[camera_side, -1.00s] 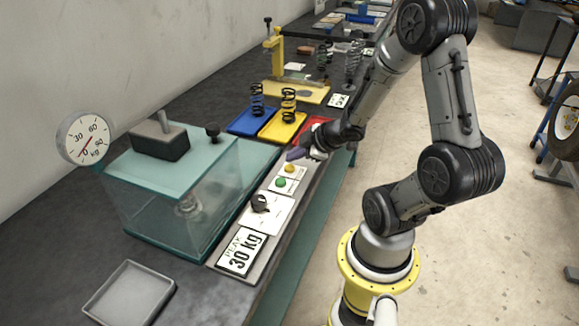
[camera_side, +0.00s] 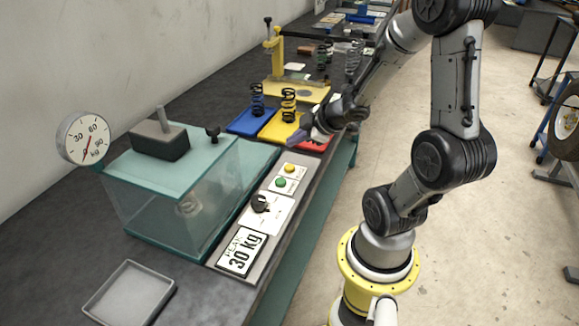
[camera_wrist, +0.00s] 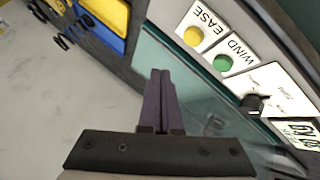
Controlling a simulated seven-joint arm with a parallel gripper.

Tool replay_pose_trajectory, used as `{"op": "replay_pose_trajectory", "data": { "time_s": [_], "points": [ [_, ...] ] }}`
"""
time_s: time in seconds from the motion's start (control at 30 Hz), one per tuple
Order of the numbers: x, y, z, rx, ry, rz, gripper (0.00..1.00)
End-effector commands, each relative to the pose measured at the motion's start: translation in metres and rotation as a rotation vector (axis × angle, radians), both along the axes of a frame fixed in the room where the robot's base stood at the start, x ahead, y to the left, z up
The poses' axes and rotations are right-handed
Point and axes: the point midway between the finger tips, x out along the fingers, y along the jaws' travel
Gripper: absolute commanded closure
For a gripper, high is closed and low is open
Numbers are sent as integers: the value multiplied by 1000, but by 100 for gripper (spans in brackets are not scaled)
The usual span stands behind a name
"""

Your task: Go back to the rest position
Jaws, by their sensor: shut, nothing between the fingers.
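My gripper (camera_side: 297,139) is shut and empty in the side view, above the bench near the red tray (camera_side: 315,143), with its purple fingers pointing left. In the wrist view its two purple fingers (camera_wrist: 160,100) are pressed together with nothing between them. The control panel lies below the gripper, with a yellow EASE button (camera_wrist: 194,36), a green WIND button (camera_wrist: 222,63) and a black knob (camera_wrist: 252,103). The button pair also shows clear of the gripper in the side view (camera_side: 280,182).
The clear-walled tester (camera_side: 165,205) carries a dial gauge (camera_side: 84,138) and a grey block. Coil springs stand on the blue tray (camera_side: 243,125) and yellow tray (camera_side: 270,131). An empty grey tray (camera_side: 130,293) lies at the front.

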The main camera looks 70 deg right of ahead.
Motion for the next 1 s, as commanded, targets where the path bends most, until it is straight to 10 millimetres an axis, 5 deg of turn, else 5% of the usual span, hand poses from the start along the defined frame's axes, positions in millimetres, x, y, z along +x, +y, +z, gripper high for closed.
{"op": "replay_pose_trajectory", "data": {
  "time_s": [0.37,0.5,0.77,0.9,1.0],
  "points": [
    [1,1,0,-1,-1,2,100],
    [12,15,6,-14,-13,61,100],
    [56,76,99,-109,-196,159,100],
    [45,100,145,-59,-264,48,100],
    [22,118,160,49,-258,-46,100]
  ]
}}
